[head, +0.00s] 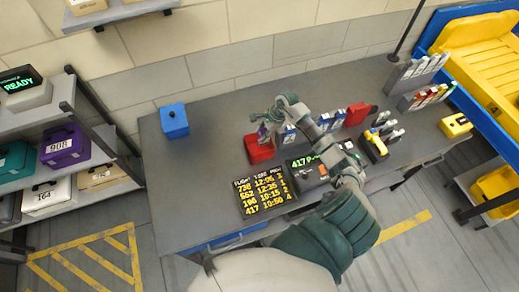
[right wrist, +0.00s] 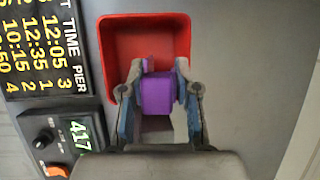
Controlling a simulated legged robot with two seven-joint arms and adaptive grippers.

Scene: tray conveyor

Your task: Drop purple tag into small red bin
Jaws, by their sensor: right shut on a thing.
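The purple tag (right wrist: 158,95) is between the two fingers of my right gripper (right wrist: 154,75) in the right wrist view. The gripper is shut on it. The small red bin (right wrist: 108,55) lies behind the tag in that view, its open inside facing the camera. The fingertips and tag overlap the bin's near part; the exact height above it is hard to tell. In the head view my right gripper (head: 268,123) is over the red bin (head: 260,153), with a bit of purple at its fingers. My left gripper is not in view.
A flight board (head: 264,191) and a control box with a green display (head: 306,169) stand near the bin. A blue box (head: 174,120) is at the table's left. Another red object (head: 358,113) and tag racks are to the right.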

